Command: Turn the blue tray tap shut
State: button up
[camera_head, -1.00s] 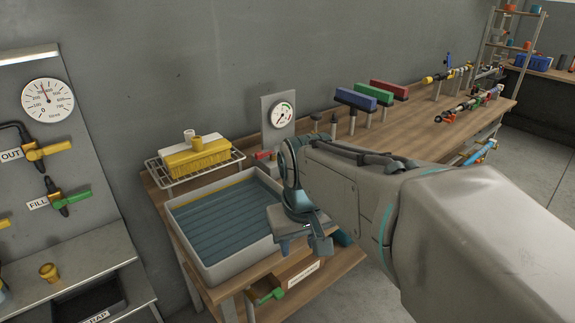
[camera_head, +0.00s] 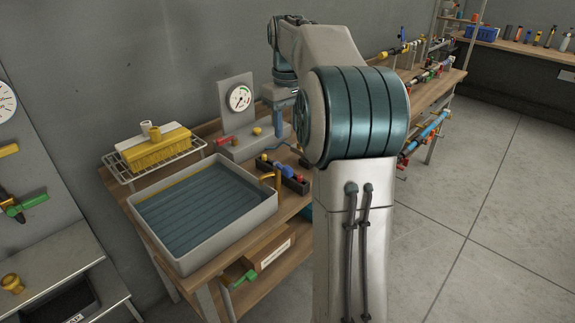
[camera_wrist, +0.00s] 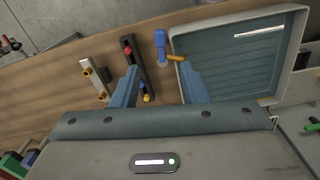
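The blue tray tap (camera_wrist: 161,46) shows in the wrist view as a blue lever with a brass part beside the tray's wall. In the head view its blue lever (camera_head: 280,169) seems to be beside a brass spout (camera_head: 270,178) at the tray's right edge. The grey-rimmed tray (camera_head: 232,228) has a blue-grey ribbed inside. My gripper (camera_wrist: 160,75) is open and empty in the wrist view, with its two blue fingers apart. The tap lies just beyond the fingertips, nearer the right one. My gripper (camera_head: 278,112) is partly hidden in the head view.
A dark holder (camera_wrist: 136,58) with red and yellow knobs stands close by the left finger. A green lever (camera_head: 247,277) is below the bench.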

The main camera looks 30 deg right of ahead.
aim_at(288, 168)
notch_tip(288, 168, down, 12)
jog(key=shift+f, duration=0.2)
grip_shut()
